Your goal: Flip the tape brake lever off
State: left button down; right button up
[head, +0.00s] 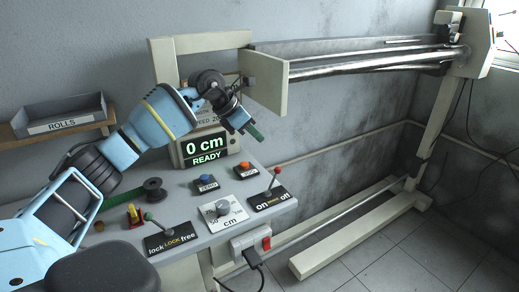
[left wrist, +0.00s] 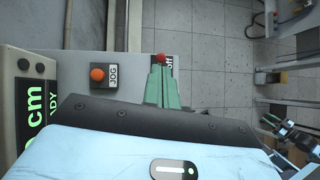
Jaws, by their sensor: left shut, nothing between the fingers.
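In the left wrist view the red knob (left wrist: 161,59) shows just past my fingertips, beside letters reading "off". My left gripper (head: 255,132) has green fingers, shut and empty, above and up-left of the red knob. In the left wrist view its fingers (left wrist: 162,88) partly cover the plate; I cannot tell whether they touch the lever. A second lever with a green knob (head: 149,216) stands on a lock/free plate (head: 170,239).
A display (head: 205,149) reads "0 cm READY". An orange JOG button (head: 244,166), a blue button (head: 206,179) and a grey dial (head: 223,208) sit near the levers. A black spool (head: 153,188) lies left. A pale frame with rollers (head: 370,62) stands behind.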

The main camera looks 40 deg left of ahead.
pick_arm(q)
jog(key=shift+s+a+r, duration=0.15)
jog(key=shift+r, duration=0.45)
jog(key=shift+s+a+r, duration=0.1)
jog(key=shift+r, duration=0.45)
